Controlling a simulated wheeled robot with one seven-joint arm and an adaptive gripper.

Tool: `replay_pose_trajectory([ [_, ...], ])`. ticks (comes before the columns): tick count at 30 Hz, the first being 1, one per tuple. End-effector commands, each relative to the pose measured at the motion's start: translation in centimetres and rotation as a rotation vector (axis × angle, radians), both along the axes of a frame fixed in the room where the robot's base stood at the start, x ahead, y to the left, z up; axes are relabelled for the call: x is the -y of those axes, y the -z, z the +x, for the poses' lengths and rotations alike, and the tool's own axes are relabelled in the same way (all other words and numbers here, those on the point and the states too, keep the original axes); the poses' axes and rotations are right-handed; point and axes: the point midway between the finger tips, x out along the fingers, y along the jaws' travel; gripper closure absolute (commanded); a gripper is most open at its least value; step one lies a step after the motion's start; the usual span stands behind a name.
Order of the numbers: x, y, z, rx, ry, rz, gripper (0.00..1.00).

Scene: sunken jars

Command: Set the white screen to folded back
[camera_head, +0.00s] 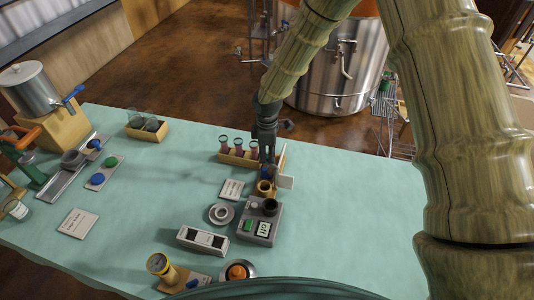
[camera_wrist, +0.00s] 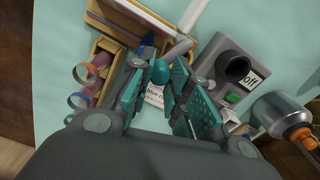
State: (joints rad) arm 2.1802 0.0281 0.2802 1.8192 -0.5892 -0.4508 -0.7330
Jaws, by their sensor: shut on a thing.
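The white screen (camera_head: 286,182) shows as a small pale panel beside a wooden holder near the table's far edge. In the wrist view a pale bar (camera_wrist: 174,50), apparently the screen seen nearly edge-on, runs up to a blue-green round knob (camera_wrist: 160,72). My gripper (camera_head: 266,164) points down over this spot. In the wrist view my gripper (camera_wrist: 162,92) has its ridged teal pads on both sides of the knob and is shut on it. The pad contact is partly hidden, and the screen's exact angle is hard to tell.
A wooden rack with reddish-purple vials (camera_head: 238,157) stands close left of my gripper. A grey device (camera_head: 259,222) with a black cup and an "off" label is just in front. A white card (camera_head: 231,189) lies nearby.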

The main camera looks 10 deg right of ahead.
Motion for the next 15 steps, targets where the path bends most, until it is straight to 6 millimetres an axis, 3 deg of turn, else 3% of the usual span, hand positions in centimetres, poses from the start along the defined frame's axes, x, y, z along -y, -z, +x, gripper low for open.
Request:
replay_pose_trajectory([
  [8,-0.01,-0.14,0.16,0.003,0.001,0.001,1.00],
  [9,-0.01,-0.14,0.16,0.003,0.001,0.001,0.74],
  [12,-0.01,-0.11,0.12,0.002,0.001,0.001,0.58],
  [15,-0.01,-0.07,0.08,0.002,0.001,0.001,0.58],
])
